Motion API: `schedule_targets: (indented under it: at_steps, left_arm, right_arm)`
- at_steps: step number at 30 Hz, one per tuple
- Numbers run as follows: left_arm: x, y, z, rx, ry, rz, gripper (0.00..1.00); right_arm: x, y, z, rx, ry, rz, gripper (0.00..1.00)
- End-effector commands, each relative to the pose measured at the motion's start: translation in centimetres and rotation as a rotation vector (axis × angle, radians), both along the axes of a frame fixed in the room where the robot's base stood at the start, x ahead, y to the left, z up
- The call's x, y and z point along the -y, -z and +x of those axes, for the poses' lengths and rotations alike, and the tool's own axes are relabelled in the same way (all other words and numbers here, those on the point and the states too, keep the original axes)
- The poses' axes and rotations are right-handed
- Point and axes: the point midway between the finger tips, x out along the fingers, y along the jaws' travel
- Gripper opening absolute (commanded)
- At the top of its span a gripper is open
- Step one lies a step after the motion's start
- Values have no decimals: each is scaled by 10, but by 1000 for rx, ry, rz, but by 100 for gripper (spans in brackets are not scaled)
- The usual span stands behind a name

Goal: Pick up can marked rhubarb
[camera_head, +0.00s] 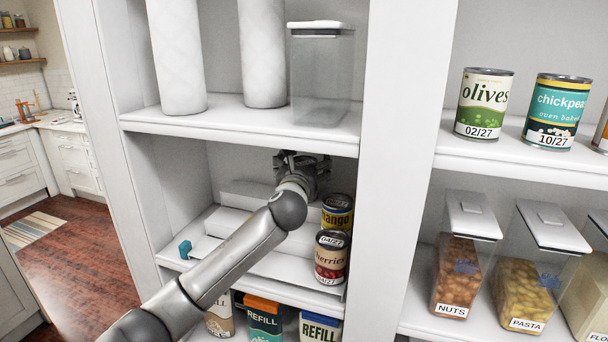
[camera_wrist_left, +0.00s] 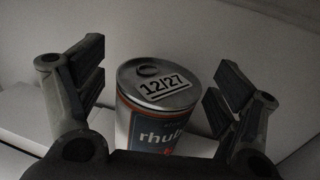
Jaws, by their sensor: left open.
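The can marked rhubarb (camera_wrist_left: 160,105) shows in the left wrist view as "rhub", with the rest of the word cut off. It has a blue label and a grey lid with a 12/27 tag. It stands between the two spread fingers of my left gripper (camera_wrist_left: 162,90), which is open, with gaps at both sides. In the head view my left gripper (camera_head: 302,160) reaches into the middle shelf bay, just under the upper board. The rhubarb can is not visible there, with my arm in front of part of the bay. My right gripper is not in view.
A mango can (camera_head: 337,212) and a cherries can (camera_head: 330,258) stand on the stepped white riser (camera_head: 240,243) right of my arm. The upper shelf board (camera_head: 240,121) is close above my gripper. A white upright (camera_head: 395,200) bounds the bay at right.

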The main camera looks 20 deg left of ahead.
Motion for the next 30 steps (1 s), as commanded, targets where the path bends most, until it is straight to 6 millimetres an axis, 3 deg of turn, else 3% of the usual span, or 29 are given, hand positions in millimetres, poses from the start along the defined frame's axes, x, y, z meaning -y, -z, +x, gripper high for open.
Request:
schedule_targets:
  at_steps: [9,23,30]
  left_arm:
    - [-1,0,3,0,0,0,87]
    - [-1,1,3,0,-1,0,28]
    - [-1,-1,3,3,0,-1,26]
  right_arm:
    - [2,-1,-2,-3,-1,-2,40]
    - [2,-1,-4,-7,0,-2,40]
    - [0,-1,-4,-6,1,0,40]
